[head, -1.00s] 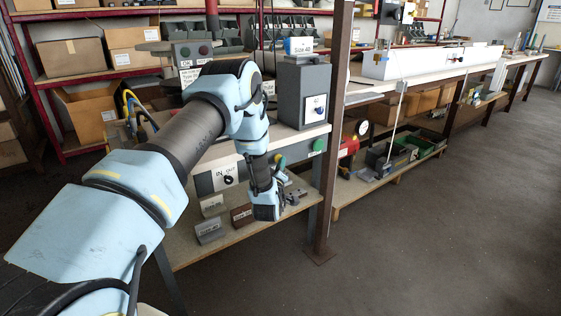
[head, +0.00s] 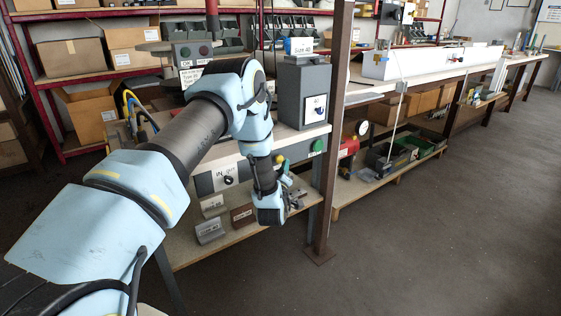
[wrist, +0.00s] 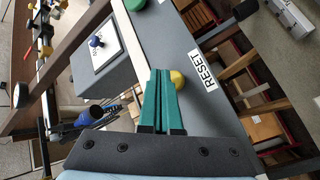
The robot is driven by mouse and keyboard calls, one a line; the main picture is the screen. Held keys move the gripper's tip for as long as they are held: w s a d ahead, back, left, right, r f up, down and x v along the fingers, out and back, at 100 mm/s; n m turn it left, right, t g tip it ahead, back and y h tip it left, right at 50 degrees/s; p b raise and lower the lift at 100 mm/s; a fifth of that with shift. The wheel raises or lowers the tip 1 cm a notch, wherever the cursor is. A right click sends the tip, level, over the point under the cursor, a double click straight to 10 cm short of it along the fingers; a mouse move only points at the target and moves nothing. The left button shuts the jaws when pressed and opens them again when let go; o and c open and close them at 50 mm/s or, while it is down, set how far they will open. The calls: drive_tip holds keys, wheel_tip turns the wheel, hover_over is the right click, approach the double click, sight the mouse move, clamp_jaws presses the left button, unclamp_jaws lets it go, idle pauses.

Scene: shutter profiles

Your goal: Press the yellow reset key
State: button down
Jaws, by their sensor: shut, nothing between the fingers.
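The yellow reset key (wrist: 178,80) is a small round button on a grey panel face in the wrist view, beside a white label reading RESET (wrist: 204,71). My gripper (wrist: 161,73) shows there as two teal fingers shut together with nothing between them. The fingertips appear just left of the yellow key and overlap its edge in the picture. I cannot tell whether they touch it.
A green button (wrist: 135,4) sits on the same panel; it shows in the head view (head: 318,145) too. A grey box (head: 303,90) with a knob stands on the bench. A brown post (head: 333,140) rises close right of my wrist. Open floor lies to the right.

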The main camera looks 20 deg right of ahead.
drive_tip(key=shift+s+d, duration=0.25)
drive_tip(key=shift+s, duration=0.95)
drive_tip(key=shift+s+d, duration=0.2)
drive_tip(key=shift+s, duration=0.95)
